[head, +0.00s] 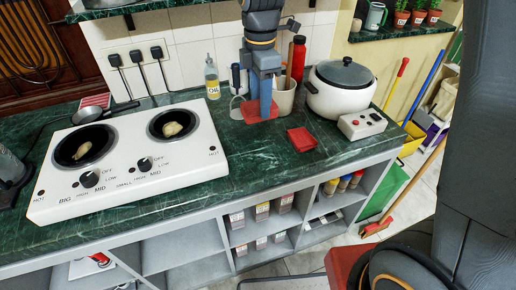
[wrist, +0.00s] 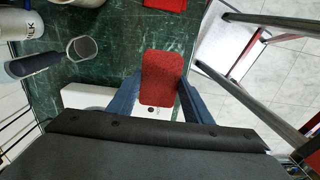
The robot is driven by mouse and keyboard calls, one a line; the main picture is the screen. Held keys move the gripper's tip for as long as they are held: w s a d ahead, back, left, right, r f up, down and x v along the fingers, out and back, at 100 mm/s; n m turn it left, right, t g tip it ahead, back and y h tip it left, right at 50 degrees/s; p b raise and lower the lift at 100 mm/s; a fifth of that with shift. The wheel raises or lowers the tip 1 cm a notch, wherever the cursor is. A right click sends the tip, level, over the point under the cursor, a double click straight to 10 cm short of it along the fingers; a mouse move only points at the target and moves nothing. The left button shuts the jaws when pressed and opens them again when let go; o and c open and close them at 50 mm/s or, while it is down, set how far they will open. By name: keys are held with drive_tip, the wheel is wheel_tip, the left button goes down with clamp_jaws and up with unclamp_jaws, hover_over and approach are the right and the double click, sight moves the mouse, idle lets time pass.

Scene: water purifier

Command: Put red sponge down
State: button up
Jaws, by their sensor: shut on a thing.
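My gripper (head: 263,98) points down over the green marble counter (head: 235,150), toward its back. It is shut on a red sponge (wrist: 163,78), which sits between the two blue-grey fingers in the wrist view. In the head view the sponge (head: 253,112) shows as a red patch at the fingertips, low over the counter. I cannot tell whether it touches the surface. A second flat red piece (head: 302,139) lies on the counter to the right, in front of the white pot.
A white two-burner stove (head: 130,165) fills the left. A soap bottle (head: 212,78), a beige container (head: 284,98), a red bottle (head: 297,60) and a lidded white pot (head: 338,98) stand near the gripper. A small control box (head: 362,124) is right. The counter's front middle is clear.

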drive_tip(key=f+b, duration=0.1)
drive_tip(key=f, duration=0.1)
drive_tip(key=w+f+b, duration=0.1)
drive_tip(key=b, duration=0.1)
drive_tip(key=w+f+b, duration=0.1)
drive_tip(key=f+b, duration=0.1)
drive_tip(key=shift+a+f, duration=0.1)
drive_tip(key=shift+f, duration=0.2)
drive_tip(key=shift+f+p, duration=0.7)
drive_tip(key=shift+f, duration=4.35)
drive_tip(key=o, duration=0.9)
drive_tip(key=shift+f, duration=0.15)
drive_tip(key=shift+o, duration=0.5)
wheel_tip(320, 180, up, 12)
drive_tip(key=shift+r+b, duration=0.15)
drive_tip(key=shift+b, duration=0.8)
drive_tip(key=s+d+f+m, duration=0.3)
drive_tip(key=s+d+m, duration=0.4)
drive_tip(key=m, duration=0.3)
drive_tip(key=s+d+f+m, duration=0.4)
drive_tip(key=s+d+m, duration=0.3)
drive_tip(key=m, duration=0.4)
drive_tip(key=shift+s+d, duration=0.4)
drive_tip(key=shift+s, duration=0.15)
